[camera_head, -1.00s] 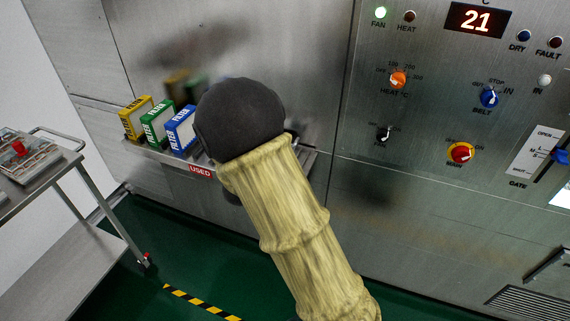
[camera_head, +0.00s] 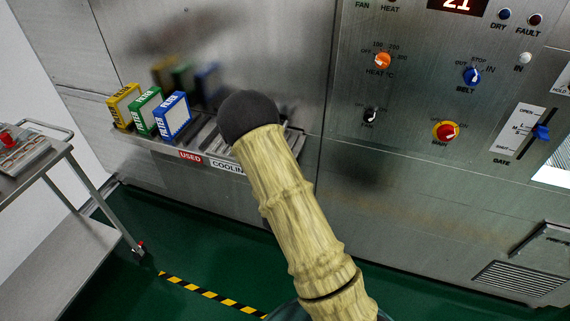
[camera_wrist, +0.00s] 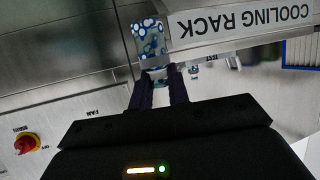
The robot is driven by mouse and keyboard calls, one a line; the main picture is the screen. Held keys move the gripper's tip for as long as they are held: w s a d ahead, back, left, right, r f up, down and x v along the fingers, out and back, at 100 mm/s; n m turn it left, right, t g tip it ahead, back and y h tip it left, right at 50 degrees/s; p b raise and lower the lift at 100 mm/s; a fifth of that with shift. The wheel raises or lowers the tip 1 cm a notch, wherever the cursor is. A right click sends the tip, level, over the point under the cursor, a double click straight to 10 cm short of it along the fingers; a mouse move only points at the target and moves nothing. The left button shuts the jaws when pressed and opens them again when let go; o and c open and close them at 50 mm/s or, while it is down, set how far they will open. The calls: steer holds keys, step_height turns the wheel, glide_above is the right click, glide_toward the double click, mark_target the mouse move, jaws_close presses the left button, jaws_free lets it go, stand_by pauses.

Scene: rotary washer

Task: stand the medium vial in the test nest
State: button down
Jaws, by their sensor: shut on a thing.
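My gripper (camera_wrist: 158,82) is shut on a clear vial with a blue blotchy pattern (camera_wrist: 150,42), seen in the wrist view, which is upside down. The vial is beside the end of the cooling rack label; I cannot tell whether it touches anything there. A small label that seems to read TEST (camera_wrist: 204,58) is just right of the fingers. The test nest itself is not clear. In the head view my dark wrist hides the gripper and the vial.
A steel ledge (camera_head: 160,146) on the machine front carries yellow (camera_head: 123,106), green (camera_head: 144,112) and blue (camera_head: 172,117) filter boxes and a slatted rack (camera_head: 205,140). A control panel (camera_head: 440,90) is to the right. A steel cart (camera_head: 62,150) stands at left.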

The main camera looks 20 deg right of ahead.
steer(key=s+a+f+n+y, duration=0.1)
steer(key=s+f+n+y, duration=0.1)
steer(key=f, duration=0.4)
steer(key=s+a+f+n+t+y, duration=0.1)
steer(key=s+a+f+n+y, duration=0.1)
steer(key=s+f, duration=0.3)
steer(key=shift+s+a+f+y, duration=0.3)
steer(key=shift+f+y, duration=0.2)
steer(key=shift+f, duration=0.1)
